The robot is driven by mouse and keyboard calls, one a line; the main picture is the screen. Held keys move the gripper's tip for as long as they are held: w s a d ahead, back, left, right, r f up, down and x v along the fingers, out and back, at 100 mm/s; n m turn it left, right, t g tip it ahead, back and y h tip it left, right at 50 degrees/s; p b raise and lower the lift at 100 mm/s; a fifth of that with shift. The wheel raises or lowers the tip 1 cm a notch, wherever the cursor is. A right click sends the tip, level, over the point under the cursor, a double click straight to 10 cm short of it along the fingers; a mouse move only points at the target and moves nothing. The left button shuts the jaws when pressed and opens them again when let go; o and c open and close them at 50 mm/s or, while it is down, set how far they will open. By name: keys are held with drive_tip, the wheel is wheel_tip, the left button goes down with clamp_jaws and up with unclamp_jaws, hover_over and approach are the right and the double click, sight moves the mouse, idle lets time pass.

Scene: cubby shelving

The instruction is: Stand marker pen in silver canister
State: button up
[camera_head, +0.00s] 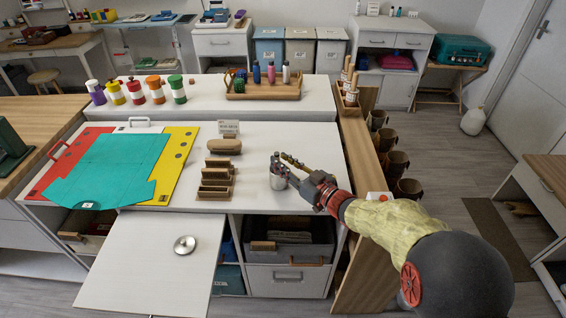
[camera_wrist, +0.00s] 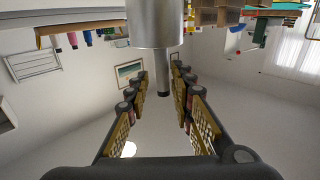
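The silver canister (camera_head: 278,182) stands upright on the white counter, right of the wooden holder. It fills the top middle of the upside-down wrist view (camera_wrist: 158,22). A dark grey marker pen (camera_wrist: 165,80) projects from the canister's mouth, its lower part hidden inside. In the head view, my gripper (camera_head: 288,162) is at the canister's rim, and the pen is hard to tell from the fingers there. In the wrist view, my gripper's fingers (camera_wrist: 158,82) are spread, one on each side of the pen, with a visible gap on the left.
A slotted wooden holder (camera_head: 216,190) and a brown wooden block (camera_head: 224,145) stand left of the canister. Coloured boards (camera_head: 115,165) cover the counter's left side. A wooden tray (camera_head: 262,94) with bottles is on the raised shelf behind. The counter around the canister is clear.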

drive_tip(key=shift+o, duration=1.2)
drive_tip(key=v, duration=1.2)
